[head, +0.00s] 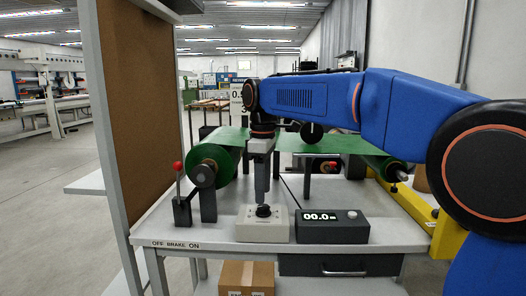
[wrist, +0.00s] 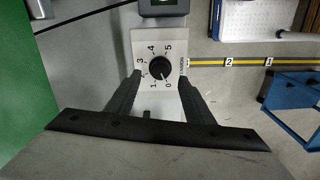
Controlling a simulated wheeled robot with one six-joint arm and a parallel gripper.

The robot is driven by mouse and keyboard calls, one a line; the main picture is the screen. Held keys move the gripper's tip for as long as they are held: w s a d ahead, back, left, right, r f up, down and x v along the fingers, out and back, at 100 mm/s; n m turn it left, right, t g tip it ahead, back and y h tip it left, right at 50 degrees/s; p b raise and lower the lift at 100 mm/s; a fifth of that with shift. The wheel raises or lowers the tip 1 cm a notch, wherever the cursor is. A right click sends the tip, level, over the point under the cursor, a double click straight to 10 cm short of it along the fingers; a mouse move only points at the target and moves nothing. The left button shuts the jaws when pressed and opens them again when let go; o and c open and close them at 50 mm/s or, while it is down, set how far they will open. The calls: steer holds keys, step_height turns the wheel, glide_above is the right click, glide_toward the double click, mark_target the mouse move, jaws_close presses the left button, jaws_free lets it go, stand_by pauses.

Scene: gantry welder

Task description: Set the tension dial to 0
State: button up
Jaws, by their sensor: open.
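The tension dial (head: 264,211) is a black round knob on a pale box (head: 250,230) on the bench. In the wrist view the knob (wrist: 160,68) sits on a white face with numbers 0 to 5 around it. A pale mark on the knob appears to point toward the 0, though it is small. My gripper (head: 263,202) points down just above the dial. In the wrist view its two dark fingers (wrist: 160,80) are apart, one on each side of the dial face, with nothing between them gripped.
A dark display box (head: 333,226) reading 00.0 m stands right of the dial. A red-knobbed brake lever (head: 179,190) stands at the left. A green roll (head: 212,165) and sheet are behind. A brown upright board (head: 127,100) stands at the left and a cardboard box (head: 246,277) is below.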

mark_target(263, 206)
step_height(263, 206, up, 13)
stand_by(0.4)
steer(key=s+d+f+m+t, duration=0.1)
steer(key=s+d+f+m, duration=0.35)
steer(key=s+d, duration=0.4)
steer(key=s+d+f+m+t, duration=0.1)
steer(key=s+d+f+m, duration=0.4)
steer(key=d, duration=0.6)
steer(key=s+d+f+m+t, duration=0.1)
steer(key=s+d+f+m, duration=0.2)
steer(key=s+d+f, duration=0.2)
steer(key=s+d+f+m+t, duration=0.1)
steer(key=s+d+f+m, duration=0.2)
steer(key=s+f, duration=0.9)
step_height(263, 206, down, 5)
steer(key=shift+d+t, duration=0.4)
steer(key=shift+d, duration=0.8)
